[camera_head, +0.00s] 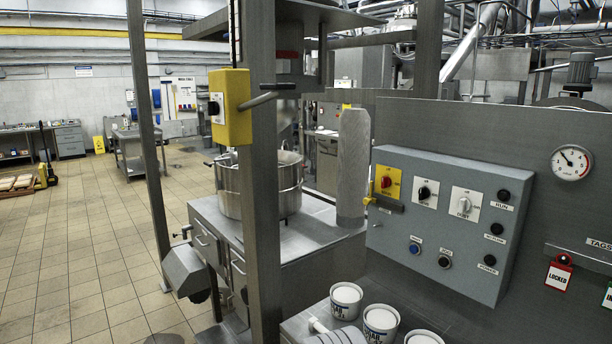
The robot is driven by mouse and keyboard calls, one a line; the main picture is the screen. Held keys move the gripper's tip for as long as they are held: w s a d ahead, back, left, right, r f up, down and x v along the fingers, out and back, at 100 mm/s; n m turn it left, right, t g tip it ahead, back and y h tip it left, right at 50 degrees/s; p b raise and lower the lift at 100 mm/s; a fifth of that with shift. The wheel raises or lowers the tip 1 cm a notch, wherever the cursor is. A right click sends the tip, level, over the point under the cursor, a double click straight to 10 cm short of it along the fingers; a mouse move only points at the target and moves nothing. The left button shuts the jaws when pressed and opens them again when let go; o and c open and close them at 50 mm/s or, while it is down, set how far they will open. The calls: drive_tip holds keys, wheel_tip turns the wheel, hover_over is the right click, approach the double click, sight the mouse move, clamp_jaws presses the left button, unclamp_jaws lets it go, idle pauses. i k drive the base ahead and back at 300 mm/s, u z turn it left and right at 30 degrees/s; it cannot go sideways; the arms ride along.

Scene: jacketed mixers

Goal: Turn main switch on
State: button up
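A grey control panel (445,268) is mounted on the dark wall at the right. At its upper left is a red rotary knob (386,181) on a yellow plate, which looks like the main switch; its lettering is too small to read surely. A small yellow piece (368,200) and a dark bar (389,203) sit just below it. To its right are a black knob (424,193) and a pale knob (463,205) on white plates. My gripper is not clearly in view, so its distance from the switch does not show.
A yellow box (230,108) with a black knob hangs on a steel post (262,230). A tall grey cylinder (353,168) stands left of the panel, beside a steel pot (258,186). White tubs (346,297) stand below the panel. The tiled floor (80,250) at left is open.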

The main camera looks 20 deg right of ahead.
sight(385, 182)
drive_tip(key=u, duration=0.5)
drive_tip(key=i, duration=1.4)
drive_tip(key=z, duration=0.6)
